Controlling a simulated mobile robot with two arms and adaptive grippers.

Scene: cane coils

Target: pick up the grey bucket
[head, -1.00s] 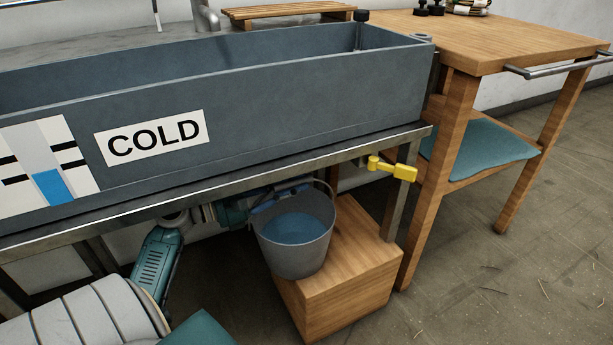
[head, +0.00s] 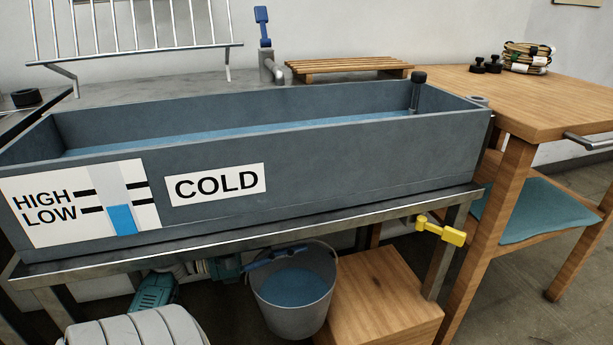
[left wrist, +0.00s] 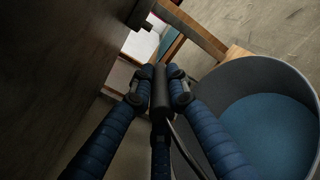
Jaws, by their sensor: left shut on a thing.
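The grey bucket (head: 290,313) hangs or stands under the trough's bench, at the left side of the wooden block, with blue water (head: 293,286) in it. It appears clear of the block's top; its underside is hard to judge. My left gripper (head: 276,255), with blue fingers, reaches in from the left at the bucket's rim. In the left wrist view the fingers (left wrist: 158,88) are shut on the dark grip of the bucket's wire handle, and the bucket (left wrist: 258,68) is at the right. My right gripper is not in view.
The wooden block (head: 382,292) is right of the bucket. The grey trough (head: 330,160) marked COLD sits on the metal bench above. A yellow-handled valve (head: 440,231) sticks out at the bench's right. A wooden table (head: 530,105) and a teal-seated chair (head: 530,210) are further right.

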